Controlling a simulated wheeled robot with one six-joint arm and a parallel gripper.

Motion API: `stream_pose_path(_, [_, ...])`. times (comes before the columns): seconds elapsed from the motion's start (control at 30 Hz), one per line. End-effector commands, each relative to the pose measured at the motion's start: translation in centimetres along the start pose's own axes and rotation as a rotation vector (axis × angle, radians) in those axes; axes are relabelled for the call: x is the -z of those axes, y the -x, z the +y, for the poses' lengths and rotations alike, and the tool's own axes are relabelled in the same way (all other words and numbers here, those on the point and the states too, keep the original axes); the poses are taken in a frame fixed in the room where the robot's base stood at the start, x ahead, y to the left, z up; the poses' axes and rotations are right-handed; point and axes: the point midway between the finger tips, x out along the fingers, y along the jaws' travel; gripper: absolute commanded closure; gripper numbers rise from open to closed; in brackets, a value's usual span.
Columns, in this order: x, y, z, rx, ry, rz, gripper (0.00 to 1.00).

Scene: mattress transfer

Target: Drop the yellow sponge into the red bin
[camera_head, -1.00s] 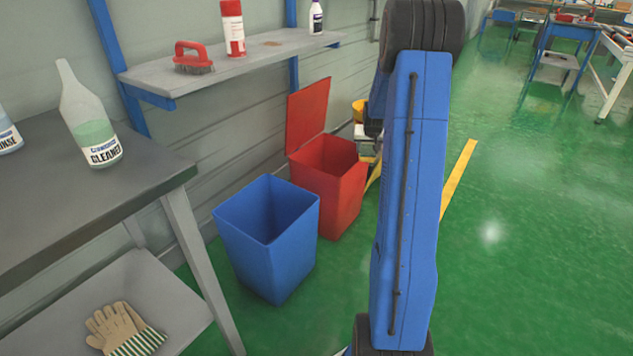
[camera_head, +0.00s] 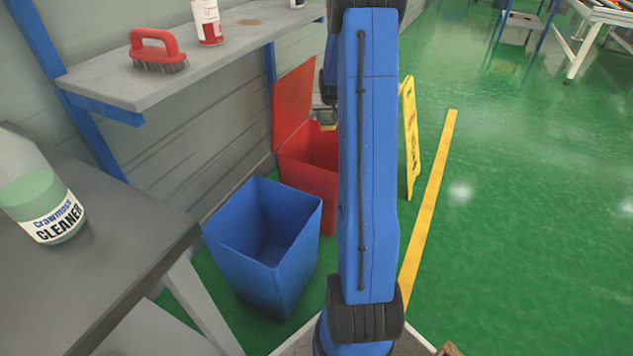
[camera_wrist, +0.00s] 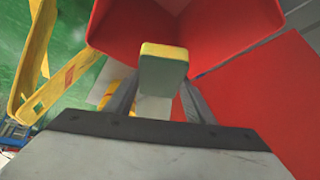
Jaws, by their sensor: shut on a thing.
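The yellow sponge (camera_wrist: 163,68), with a greenish face towards the camera, sits between the fingers of my gripper (camera_wrist: 160,92) in the wrist view. The gripper is shut on it. The red bin (camera_wrist: 232,28) fills the top of that view around the sponge, with its red lid (camera_wrist: 268,98) at the right. In the head view the red bin (camera_head: 300,172) stands behind the blue bin, its lid (camera_head: 293,108) raised against the wall. My arm hides the bin's right side. A small yellow patch by the arm, over the bin's mouth, seems to be the sponge (camera_head: 328,126).
An open blue bin (camera_head: 262,245) stands in front of the red one. A grey table (camera_head: 110,235) with a cleaner bottle (camera_head: 42,205) is at the left. A wall shelf (camera_head: 170,70) holds a red brush (camera_head: 157,50). A yellow floor sign (camera_head: 410,140) stands right of my arm.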

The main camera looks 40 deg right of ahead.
Motion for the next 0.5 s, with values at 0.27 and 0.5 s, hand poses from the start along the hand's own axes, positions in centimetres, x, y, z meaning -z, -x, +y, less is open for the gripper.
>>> stream_pose_path(0.27, [-1.7,-2.6,0.0,0.000,0.000,-0.002,0.83])
stream_pose_path(0.5, [-2.5,-3.9,0.0,0.000,0.000,-0.001,0.83])
